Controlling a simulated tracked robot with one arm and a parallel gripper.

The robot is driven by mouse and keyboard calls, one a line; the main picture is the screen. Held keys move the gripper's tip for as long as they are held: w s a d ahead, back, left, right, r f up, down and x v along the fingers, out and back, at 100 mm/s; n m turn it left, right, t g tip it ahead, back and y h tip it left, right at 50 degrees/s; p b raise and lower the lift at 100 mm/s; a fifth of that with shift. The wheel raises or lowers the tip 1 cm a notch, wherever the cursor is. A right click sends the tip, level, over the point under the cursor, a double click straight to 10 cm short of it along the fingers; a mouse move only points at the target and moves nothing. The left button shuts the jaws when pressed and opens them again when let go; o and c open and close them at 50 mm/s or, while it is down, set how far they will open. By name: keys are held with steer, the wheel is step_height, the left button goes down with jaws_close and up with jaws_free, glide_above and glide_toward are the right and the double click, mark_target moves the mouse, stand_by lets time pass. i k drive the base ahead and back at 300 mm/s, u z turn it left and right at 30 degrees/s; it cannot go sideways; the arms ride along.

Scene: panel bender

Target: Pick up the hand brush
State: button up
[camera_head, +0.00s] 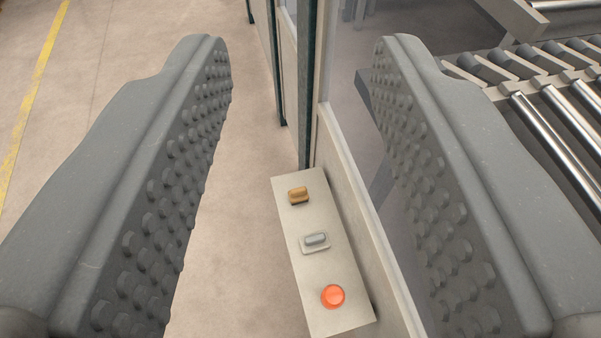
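My gripper (302,75) is open, its two grey studded fingers wide apart with nothing between them. Past the fingers, lower down, a narrow pale panel (290,220) stands beside a framed wall. A small tan-brown block (298,195) with a dark lower edge is at the panel's far end. It is too small to tell whether this is the hand brush, and I see no other clear brush. A grey block on a plate (316,241) is at the panel's middle, and a round orange-red knob (333,295) is at its near end.
A glazed partition with dark posts (307,80) runs along the panel's right side. Behind the right finger is a roller conveyor (555,130). Open concrete floor (110,70) with a yellow line (32,92) lies to the left.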

mark_target(297, 197)
steer(key=k, duration=1.2)
steer(key=u, duration=0.7)
steer(key=i, duration=2.15)
steer(key=z, duration=0.85)
